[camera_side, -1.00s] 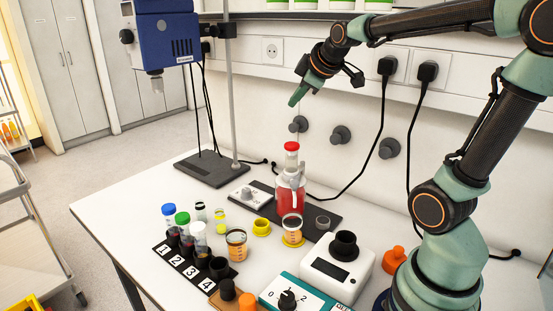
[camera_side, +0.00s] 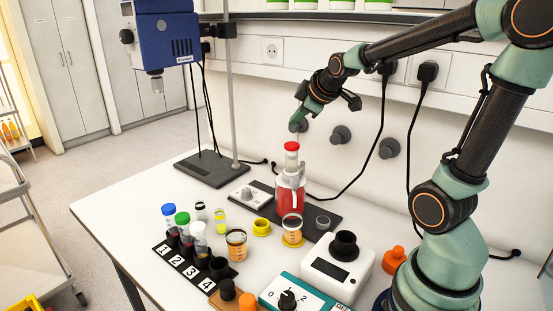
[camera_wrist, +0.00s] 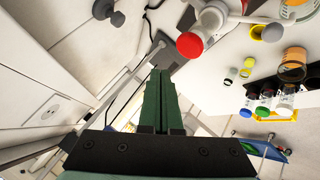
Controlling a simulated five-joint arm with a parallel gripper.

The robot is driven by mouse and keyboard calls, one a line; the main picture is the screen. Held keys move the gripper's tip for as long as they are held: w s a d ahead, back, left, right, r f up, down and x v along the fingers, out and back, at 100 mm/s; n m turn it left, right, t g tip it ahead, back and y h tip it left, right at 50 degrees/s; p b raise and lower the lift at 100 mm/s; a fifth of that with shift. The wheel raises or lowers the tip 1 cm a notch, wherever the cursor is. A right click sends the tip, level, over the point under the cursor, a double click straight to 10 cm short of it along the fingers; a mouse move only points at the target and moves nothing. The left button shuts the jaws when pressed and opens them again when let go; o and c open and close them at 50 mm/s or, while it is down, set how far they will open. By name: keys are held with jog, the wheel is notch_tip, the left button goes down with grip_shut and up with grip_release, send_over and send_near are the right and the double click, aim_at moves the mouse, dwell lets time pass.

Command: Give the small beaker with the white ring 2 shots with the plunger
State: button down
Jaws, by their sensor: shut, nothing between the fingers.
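The dispenser bottle (camera_side: 290,195) holds red liquid and has a red plunger cap (camera_side: 291,146) on top. The cap also shows in the wrist view (camera_wrist: 190,46). My gripper (camera_side: 295,127) is shut and empty, just above the cap in the side view; its green fingers (camera_wrist: 158,75) point past the cap in the wrist view, apart from it. A small beaker (camera_side: 292,228) with orange contents stands in front of the bottle, with a yellow ring at its base. Another beaker (camera_side: 236,243) stands to its left. I cannot clearly tell a white ring on either.
A numbered black rack (camera_side: 187,264) with capped tubes stands at the left. A white device (camera_side: 337,266) with a black cup is at the front right. A blue stirrer (camera_side: 166,40) hangs on a stand at the back left. Wall knobs (camera_side: 340,135) and cables are behind my gripper.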

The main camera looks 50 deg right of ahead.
aim_at(292, 143)
jog(key=shift+f, duration=1.65)
jog(key=shift+f, duration=0.1)
dwell(0.8)
jog(key=shift+a+f, duration=0.1)
jog(key=shift+f, duration=0.2)
jog(key=shift+f, duration=1.05)
dwell(1.1)
jog(key=shift+r, duration=1.45)
jog(key=shift+r, duration=2.5)
